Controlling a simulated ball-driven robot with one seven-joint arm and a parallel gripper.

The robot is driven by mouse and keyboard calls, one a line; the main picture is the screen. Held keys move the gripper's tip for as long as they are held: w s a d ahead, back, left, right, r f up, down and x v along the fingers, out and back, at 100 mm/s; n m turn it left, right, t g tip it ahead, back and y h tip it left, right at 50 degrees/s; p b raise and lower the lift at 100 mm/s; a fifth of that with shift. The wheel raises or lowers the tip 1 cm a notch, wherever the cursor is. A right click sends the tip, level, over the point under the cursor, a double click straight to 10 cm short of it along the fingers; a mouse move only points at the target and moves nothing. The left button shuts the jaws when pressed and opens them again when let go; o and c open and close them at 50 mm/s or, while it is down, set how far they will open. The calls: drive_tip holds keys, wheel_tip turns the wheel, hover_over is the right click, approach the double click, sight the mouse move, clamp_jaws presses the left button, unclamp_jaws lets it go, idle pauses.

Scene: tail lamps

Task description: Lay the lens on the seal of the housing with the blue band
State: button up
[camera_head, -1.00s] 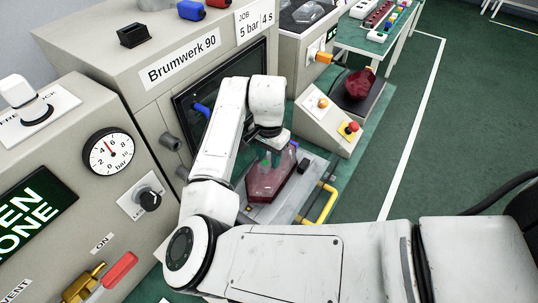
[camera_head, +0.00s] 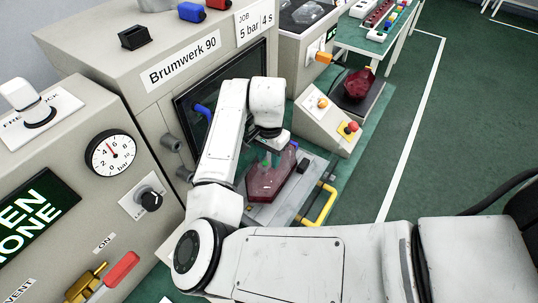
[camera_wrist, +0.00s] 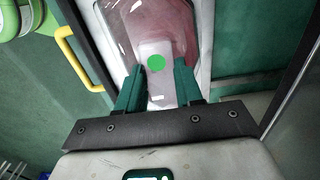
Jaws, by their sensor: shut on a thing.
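My gripper (camera_head: 270,160) is over the metal fixture in front of the press opening. Its green fingers also show in the wrist view (camera_wrist: 158,86), shut on a pale block with a green dot on the red, see-through lens (camera_head: 264,184). The lens also fills the top of the wrist view (camera_wrist: 120,15). It lies flat over the fixture; I cannot tell whether it touches what is below. A small blue patch (camera_head: 294,145) shows beyond the lens's far right end. The housing and its seal are largely hidden under the lens and gripper.
The Brumwerk 90 press (camera_head: 182,60) rises behind my arm. A yellow handle (camera_head: 320,206) edges the fixture at right. A button box (camera_head: 331,125) and another dark red lens-like part (camera_head: 359,83) stand beyond. Open green floor lies to the right.

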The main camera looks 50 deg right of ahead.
drive_tip(key=shift+f, duration=0.15)
drive_tip(key=shift+f+b, duration=0.55)
drive_tip(key=shift+f, duration=0.5)
drive_tip(key=o, duration=1.1)
drive_tip(key=shift+o, duration=0.2)
wheel_tip(320, 180, up, 11)
drive_tip(key=shift+f+b, duration=0.1)
drive_tip(key=shift+b, duration=0.7)
